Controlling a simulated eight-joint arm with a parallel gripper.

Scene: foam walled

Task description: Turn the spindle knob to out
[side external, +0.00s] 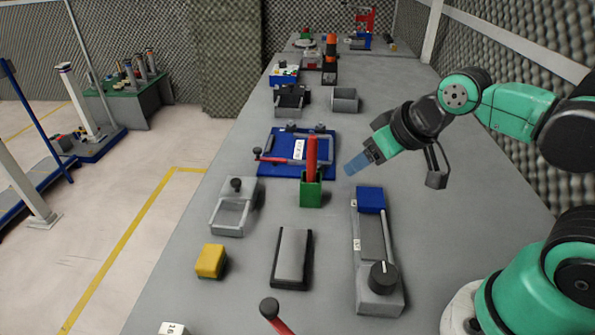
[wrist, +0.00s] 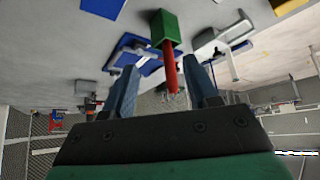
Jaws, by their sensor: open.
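The black round spindle knob (side external: 383,277) sits on the near end of a long grey fixture (side external: 365,297) in the side external view. A white pointer line on it points toward the far end of the fixture. A blue block (side external: 370,200) sits at the fixture's far end, and small white labels are on its left side, too small to read. My gripper (side external: 350,168) is open and empty, above the bench beyond the blue block, apart from the knob. In the wrist view my gripper (wrist: 164,72) shows two separated blue fingers; I cannot make out the knob there.
A green holder with a red-handled tool (side external: 311,185) stands left of my gripper; the tool shows between the fingers in the wrist view (wrist: 171,75). A blue fixture (side external: 285,165) lies behind it. A grey-black block (side external: 292,258) and yellow block (side external: 211,261) lie left of the knob fixture.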

